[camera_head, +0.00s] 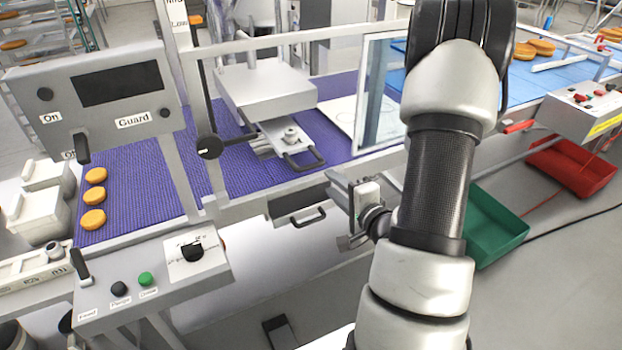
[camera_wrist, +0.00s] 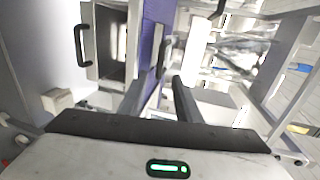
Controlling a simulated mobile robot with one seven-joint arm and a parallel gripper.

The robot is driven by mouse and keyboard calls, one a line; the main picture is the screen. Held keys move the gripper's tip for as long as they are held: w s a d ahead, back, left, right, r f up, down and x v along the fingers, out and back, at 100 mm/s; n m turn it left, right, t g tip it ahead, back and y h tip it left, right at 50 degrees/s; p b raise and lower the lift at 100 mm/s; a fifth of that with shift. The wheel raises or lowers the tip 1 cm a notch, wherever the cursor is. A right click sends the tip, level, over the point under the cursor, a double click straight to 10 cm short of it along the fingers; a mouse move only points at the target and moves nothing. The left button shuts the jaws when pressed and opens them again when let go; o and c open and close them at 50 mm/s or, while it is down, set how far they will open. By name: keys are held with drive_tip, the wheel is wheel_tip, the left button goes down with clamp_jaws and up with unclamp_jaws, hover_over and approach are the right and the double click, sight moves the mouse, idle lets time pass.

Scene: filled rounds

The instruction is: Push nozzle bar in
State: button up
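The nozzle bar (camera_head: 283,134) is a light metal slide with a round knob on top and a black loop handle (camera_head: 305,160) at its front. It sticks out toward me from under a grey metal box (camera_head: 265,88) above the purple belt. My gripper (camera_head: 340,208) is in front of the machine's front rail, lower and to the right of the handle, apart from it. Its fingers look spread with nothing between them. In the wrist view my gripper (camera_wrist: 158,88) shows two fingers with a gap. I cannot surely pick out the nozzle bar there.
A drawer (camera_head: 296,205) with a black handle sits below the rail, close left of my gripper. A clear guard panel (camera_head: 375,90) stands right of the nozzle bar. Control panels are at left. Green (camera_head: 493,228) and red (camera_head: 570,166) bins stand at right. Orange rounds (camera_head: 94,197) lie on the belt.

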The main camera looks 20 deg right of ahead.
sight(312, 167)
drive_tip(key=b+x, duration=0.6)
drive_tip(key=x, duration=0.6)
drive_tip(key=shift+w+a+b, duration=0.1)
drive_tip(key=shift+w+b, duration=0.15)
drive_tip(key=shift+b, duration=0.15)
clamp_jaws()
